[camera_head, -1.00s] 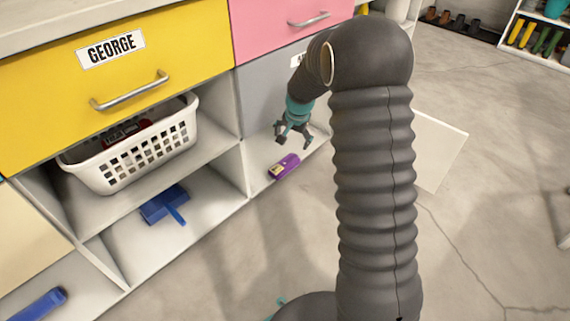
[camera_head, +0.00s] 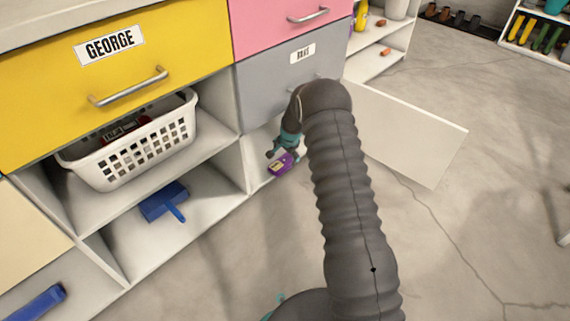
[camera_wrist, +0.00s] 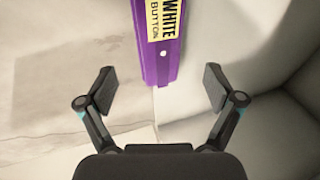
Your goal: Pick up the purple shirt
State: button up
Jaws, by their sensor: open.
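The purple thing (camera_head: 281,164) lies at the front of the low shelf compartment under the grey drawer. In the wrist view it shows as a purple block (camera_wrist: 160,66) with a pale yellow label; the readable part says "WHITE BUTTON". Its top end is cut off by the picture edge. My gripper (camera_wrist: 159,88) is open, with one finger on each side of the block's near end and clear gaps between. In the head view my gripper (camera_head: 283,154) is at the purple thing, and its fingers are partly hidden. I cannot tell their height above it.
A grey drawer (camera_head: 275,85) is above the compartment, and a white door panel (camera_head: 415,135) stands open to the right. A white basket (camera_head: 150,150) and a blue dustpan (camera_head: 160,203) sit in compartments to the left. The floor in front is clear.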

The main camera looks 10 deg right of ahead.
aim_at(285, 160)
jog(key=shift+w+d+b+x, duration=0.1)
jog(key=shift+b+x, duration=0.05)
jog(key=shift+x, duration=1.05)
jog(key=shift+w+d+b+x, duration=0.1)
jog(key=shift+d+b+x, duration=0.05)
jog(key=shift+x, duration=1.1)
jog(key=shift+w+d+b+x, duration=0.1)
jog(key=shift+b+x, duration=0.05)
jog(key=shift+x, duration=1.05)
jog(key=shift+c, duration=0.3)
jog(key=c, duration=1.2)
